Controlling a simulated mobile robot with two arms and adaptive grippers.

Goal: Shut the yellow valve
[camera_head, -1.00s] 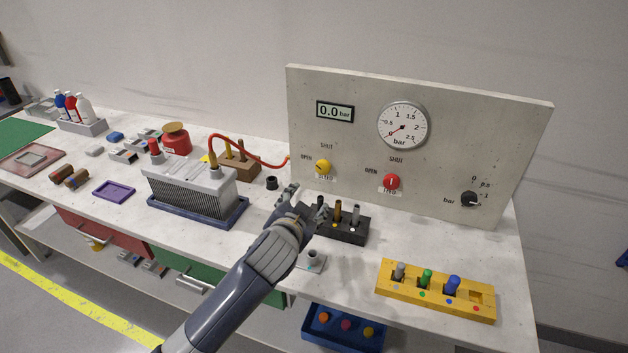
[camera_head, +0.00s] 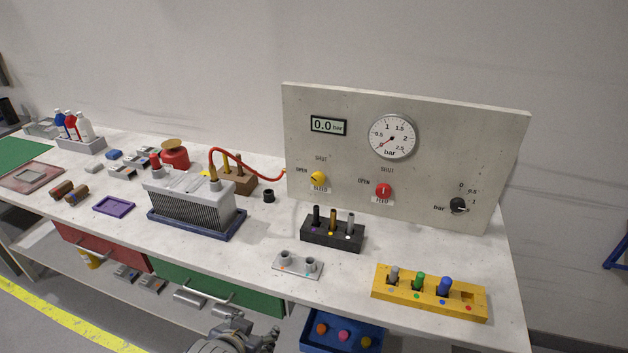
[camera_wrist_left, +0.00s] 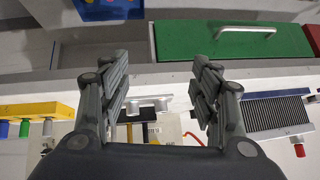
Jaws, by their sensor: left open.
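The yellow valve (camera_head: 317,178) is a round knob low on the left side of the grey upright panel (camera_head: 440,125). OPEN is printed to its left, SHUT above it and BLEED below it. Its exact pointing direction is too small to tell. My left gripper (camera_head: 240,325) is at the bottom of the head view, in front of the bench edge and well away from the valve. In the left wrist view the left gripper (camera_wrist_left: 162,65) has its two fingers spread, with nothing between them. My right gripper is not in view.
A red knob (camera_head: 384,190), black knob (camera_head: 459,205) and gauge (camera_head: 392,136) share the panel. A black block with upright pins (camera_head: 332,236) and a grey socket plate (camera_head: 298,266) stand before it. A red hose (camera_head: 245,160) reaches the panel's left edge. A yellow rack (camera_head: 430,293) sits right.

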